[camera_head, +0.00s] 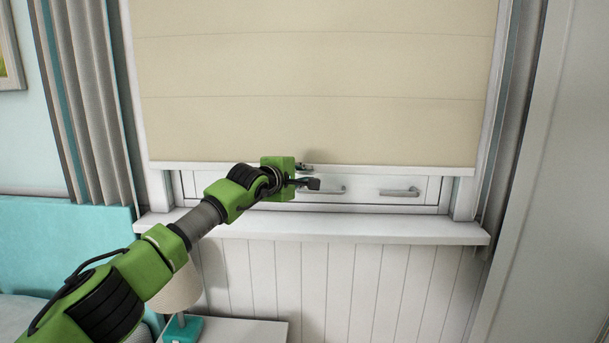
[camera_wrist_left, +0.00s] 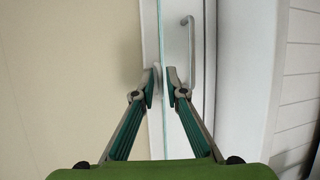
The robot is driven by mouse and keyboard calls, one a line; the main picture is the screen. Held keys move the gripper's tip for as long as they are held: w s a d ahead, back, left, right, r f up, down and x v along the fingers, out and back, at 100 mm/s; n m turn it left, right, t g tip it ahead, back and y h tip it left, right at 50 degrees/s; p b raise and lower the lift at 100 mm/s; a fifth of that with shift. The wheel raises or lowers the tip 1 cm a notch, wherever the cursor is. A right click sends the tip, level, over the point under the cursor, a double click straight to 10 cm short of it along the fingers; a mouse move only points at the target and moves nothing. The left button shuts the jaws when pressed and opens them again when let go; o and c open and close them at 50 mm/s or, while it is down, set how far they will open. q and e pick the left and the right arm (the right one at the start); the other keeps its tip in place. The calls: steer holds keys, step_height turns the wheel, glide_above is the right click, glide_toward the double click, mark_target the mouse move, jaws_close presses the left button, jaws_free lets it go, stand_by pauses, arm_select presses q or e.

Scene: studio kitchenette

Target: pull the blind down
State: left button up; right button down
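The beige blind (camera_head: 320,90) hangs over most of the window, with faint horizontal seams. Its white bottom bar (camera_head: 400,169) is a little above the sill, leaving a strip of window frame visible. My left gripper (camera_head: 308,176) is at the bar near its middle. In the left wrist view, the blind (camera_wrist_left: 70,70) fills the left side, and my left gripper's fingertips (camera_wrist_left: 161,78) are close together on either side of the bar's thin edge, apparently shut on it. My right gripper is not in view.
Metal window handles (camera_head: 399,192) show below the bar, above the white sill (camera_head: 390,227). A grey curtain (camera_head: 85,90) hangs at left. A lamp (camera_head: 177,297) stands on a white bedside table (camera_head: 250,333) below, near a teal headboard (camera_head: 65,240).

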arm_select(q)
steer(key=shift+s+a, duration=0.15)
steer(key=shift+s, duration=0.05)
steer(key=v, duration=1.1)
steer(key=shift+s+r, duration=0.15)
steer(key=shift+s, duration=0.1)
